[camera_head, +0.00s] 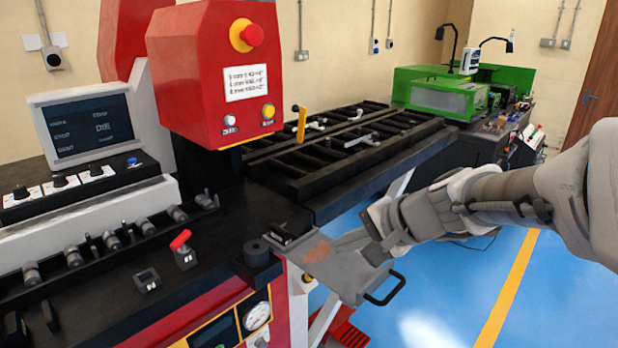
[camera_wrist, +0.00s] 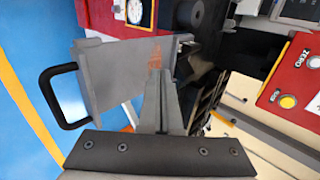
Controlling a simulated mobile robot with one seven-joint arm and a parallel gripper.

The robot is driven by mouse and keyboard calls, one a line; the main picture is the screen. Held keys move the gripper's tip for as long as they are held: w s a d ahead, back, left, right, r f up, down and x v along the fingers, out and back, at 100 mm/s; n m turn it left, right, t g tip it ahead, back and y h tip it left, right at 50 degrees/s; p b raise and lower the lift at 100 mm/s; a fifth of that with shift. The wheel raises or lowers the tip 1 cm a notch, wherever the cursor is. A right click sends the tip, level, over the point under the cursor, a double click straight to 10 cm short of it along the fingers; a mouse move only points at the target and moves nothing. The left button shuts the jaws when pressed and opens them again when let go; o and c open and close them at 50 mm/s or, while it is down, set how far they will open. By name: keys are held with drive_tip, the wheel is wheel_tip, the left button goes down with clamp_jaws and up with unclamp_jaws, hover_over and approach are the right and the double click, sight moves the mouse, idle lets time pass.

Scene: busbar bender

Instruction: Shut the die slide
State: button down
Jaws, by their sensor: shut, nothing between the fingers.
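The die slide (camera_head: 345,275) is a flat grey plate that sticks out from the front right of the black bender bed. It has a black bar handle (camera_head: 388,292) on its outer end and a copper-brown patch on top. In the wrist view the slide (camera_wrist: 105,75) lies ahead and to the left, with its handle (camera_wrist: 50,95) at far left. My gripper (camera_head: 342,241) is shut and empty, with its fingertips just over the plate near the brown patch. I cannot tell whether they touch it. The fingers (camera_wrist: 156,80) hide part of the plate in the wrist view.
The red control head (camera_head: 215,75) overhangs the bed at left. A black roller table (camera_head: 350,145) runs behind the slide. A red-handled lever (camera_head: 182,243) and a screen (camera_head: 90,125) stand at left. The blue floor (camera_head: 450,285) right of the slide is open.

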sight(293, 247)
drive_tip(key=b+x, duration=0.2)
drive_tip(key=x, duration=0.5)
drive_tip(key=shift+a+f, duration=0.15)
drive_tip(key=shift+f, duration=0.2)
drive_tip(key=w+a, duration=0.2)
drive_tip(key=shift+w+a+f, duration=0.15)
drive_tip(key=shift+w+a, duration=0.1)
drive_tip(key=shift+w, duration=0.1)
drive_tip(key=shift+w+a, duration=0.4)
drive_tip(key=w+a+p, duration=0.8)
drive_tip(key=w+a, duration=0.8)
drive_tip(key=shift+w+a, duration=0.15)
